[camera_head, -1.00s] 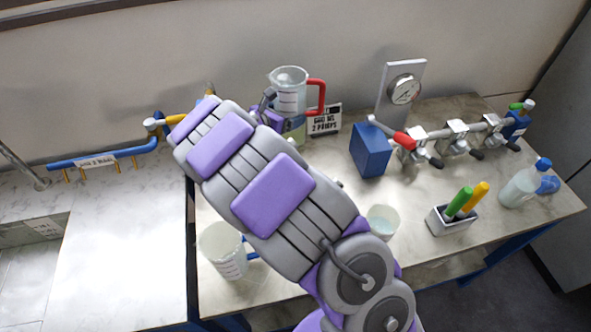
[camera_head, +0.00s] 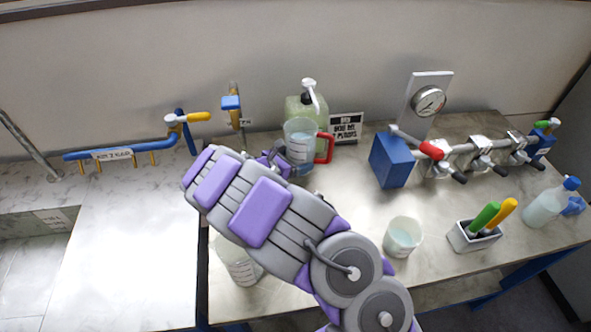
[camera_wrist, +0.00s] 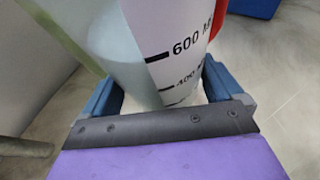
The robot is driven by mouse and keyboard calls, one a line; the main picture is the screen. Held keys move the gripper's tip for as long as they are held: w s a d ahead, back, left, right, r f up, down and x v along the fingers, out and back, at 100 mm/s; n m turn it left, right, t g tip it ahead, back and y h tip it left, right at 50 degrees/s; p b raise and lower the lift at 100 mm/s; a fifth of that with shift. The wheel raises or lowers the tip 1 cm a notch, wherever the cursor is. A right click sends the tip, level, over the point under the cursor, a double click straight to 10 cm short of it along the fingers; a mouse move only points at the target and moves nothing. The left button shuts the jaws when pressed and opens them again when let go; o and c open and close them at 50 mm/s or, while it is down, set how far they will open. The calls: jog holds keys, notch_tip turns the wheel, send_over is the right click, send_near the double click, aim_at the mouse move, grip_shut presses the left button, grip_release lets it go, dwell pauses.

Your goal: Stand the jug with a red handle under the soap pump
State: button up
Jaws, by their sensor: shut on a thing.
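The clear jug (camera_head: 299,152) with a red handle (camera_head: 325,148) is upright in front of the soap pump bottle (camera_head: 297,107). The bottle is greenish with a white pump head (camera_head: 309,84), whose spout points toward the jug's mouth. My gripper (camera_head: 277,163) is shut on the jug's body from the left front, partly hidden by my arm. In the wrist view the jug's marked wall (camera_wrist: 180,45) stands between the two blue fingers, with red handle at the upper right. I cannot tell whether the jug's base touches the counter.
A sign (camera_head: 346,128) stands right of the bottle.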

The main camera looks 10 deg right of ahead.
jog(key=d+f+b, duration=0.1)
jog(key=d+f, duration=0.2)
jog(key=shift+f, duration=0.25)
jog(key=shift+a, duration=1.05)
jog(key=o, duration=1.4)
jog(key=shift+a, duration=0.2)
jog(key=shift+o, duration=0.2)
jog(key=shift+d, duration=0.75)
jog(key=shift+s+r, duration=0.15)
jog(key=p+v, duration=0.1)
jog(key=v, duration=0.4)
jog(key=p+v, duration=0.2)
jog(key=v, duration=0.4)
jog(key=shift+w+a, duration=0.2)
jog(key=shift+a, duration=0.1)
jog(key=shift+s+r, duration=0.1)
jog(key=shift+s, duration=0.25)
jog(key=shift+a, duration=0.1)
